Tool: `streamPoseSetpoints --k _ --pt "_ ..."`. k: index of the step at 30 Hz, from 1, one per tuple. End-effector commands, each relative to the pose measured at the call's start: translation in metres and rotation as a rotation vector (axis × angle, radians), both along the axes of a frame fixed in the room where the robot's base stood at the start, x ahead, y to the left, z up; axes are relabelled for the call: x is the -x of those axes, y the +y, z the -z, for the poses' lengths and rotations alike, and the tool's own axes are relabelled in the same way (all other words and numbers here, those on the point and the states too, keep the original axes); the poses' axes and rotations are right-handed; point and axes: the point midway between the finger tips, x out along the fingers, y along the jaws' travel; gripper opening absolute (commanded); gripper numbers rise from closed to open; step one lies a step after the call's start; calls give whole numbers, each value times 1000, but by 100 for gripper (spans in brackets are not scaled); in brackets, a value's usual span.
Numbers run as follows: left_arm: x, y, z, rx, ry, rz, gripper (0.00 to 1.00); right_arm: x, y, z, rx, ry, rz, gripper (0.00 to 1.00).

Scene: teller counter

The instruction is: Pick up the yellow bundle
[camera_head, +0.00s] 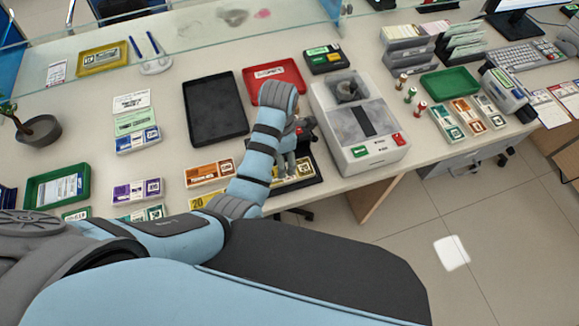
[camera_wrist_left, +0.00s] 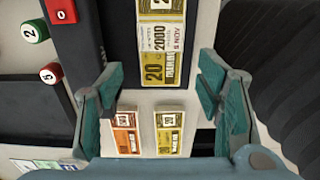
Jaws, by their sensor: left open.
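Yellow bundles marked 20 show in the left wrist view. One long yellow stack or row (camera_wrist_left: 160,60) lies at the top centre, and another yellow bundle (camera_wrist_left: 169,133) lies lower down. In the head view, a yellow bundle (camera_head: 199,202) lies at the counter's front edge, partly behind my arm, and yellow pieces (camera_head: 305,168) show beside the gripper. My left gripper (camera_head: 290,165) points down there, and its jaws also show in the wrist view (camera_wrist_left: 162,88). They are open, one finger on each side of the yellow bundles, with nothing held. My right gripper is not in view.
An orange bundle (camera_wrist_left: 124,132) lies beside the lower yellow one. A grey counting machine (camera_head: 358,120) stands right of the gripper. A black tray (camera_head: 215,108) and a red tray (camera_head: 275,80) lie behind. The counter's front edge is close.

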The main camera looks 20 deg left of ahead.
Motion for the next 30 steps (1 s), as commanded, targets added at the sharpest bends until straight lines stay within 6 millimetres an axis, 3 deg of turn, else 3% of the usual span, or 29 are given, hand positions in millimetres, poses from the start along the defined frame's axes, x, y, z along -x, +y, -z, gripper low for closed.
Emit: streamPoseSetpoints --k 3,8,15,22,23,30 --pt "-3 -2 26 1 11 5 60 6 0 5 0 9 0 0" --pt "-8 -1 36 1 13 5 60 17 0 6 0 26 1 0" --pt "-9 3 81 2 16 6 60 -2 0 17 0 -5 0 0" --pt "-9 3 85 2 13 8 60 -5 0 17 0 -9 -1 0" --pt "-9 3 85 2 13 8 58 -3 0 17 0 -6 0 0" --pt "-9 3 85 2 12 7 20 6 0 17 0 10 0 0"
